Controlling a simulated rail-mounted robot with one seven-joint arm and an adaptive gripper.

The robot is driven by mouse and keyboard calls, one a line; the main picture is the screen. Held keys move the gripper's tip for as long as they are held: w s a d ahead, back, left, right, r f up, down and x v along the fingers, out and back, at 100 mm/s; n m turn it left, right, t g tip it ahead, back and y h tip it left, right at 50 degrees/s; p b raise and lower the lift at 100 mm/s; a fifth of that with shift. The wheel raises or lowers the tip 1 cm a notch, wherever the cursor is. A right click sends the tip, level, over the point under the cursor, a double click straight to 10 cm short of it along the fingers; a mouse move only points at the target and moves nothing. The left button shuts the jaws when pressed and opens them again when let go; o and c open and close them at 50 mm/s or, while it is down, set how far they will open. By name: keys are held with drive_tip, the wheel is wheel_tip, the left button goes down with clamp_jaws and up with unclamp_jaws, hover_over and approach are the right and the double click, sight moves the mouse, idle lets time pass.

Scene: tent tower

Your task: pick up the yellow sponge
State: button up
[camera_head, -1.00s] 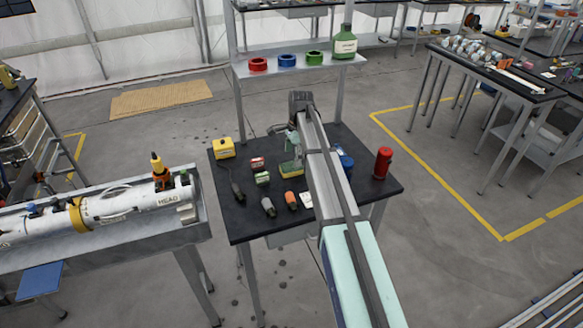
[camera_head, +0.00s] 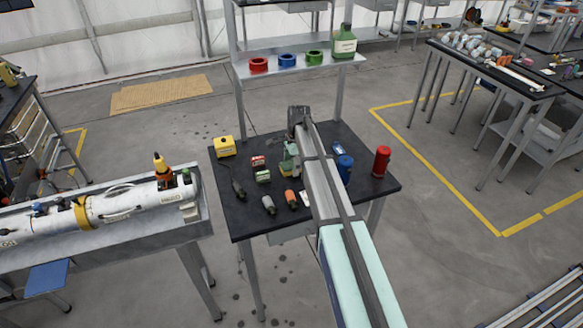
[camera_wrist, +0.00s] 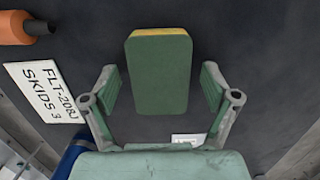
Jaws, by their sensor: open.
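The sponge (camera_wrist: 160,78) lies on the dark table top. It has a green upper face and a yellow edge along its far end in the wrist view. My gripper (camera_wrist: 159,88) is open, with one finger on each side of the sponge. A gap shows between each finger and the sponge's sides. In the head view, my gripper (camera_head: 289,160) is low over the middle of the table, and the arm and gripper hide most of the sponge.
An orange-tipped tool (camera_wrist: 20,27) and a white label card (camera_wrist: 46,97) lie to the left in the wrist view. A blue can (camera_head: 344,170) and a red can (camera_head: 381,162) stand right of my arm. A yellow box (camera_head: 225,147) and several small items lie left. A shelf (camera_head: 300,66) rises behind.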

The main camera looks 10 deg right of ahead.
drive_tip(key=shift+f, duration=0.2)
idle(0.4)
drive_tip(key=c, duration=0.8)
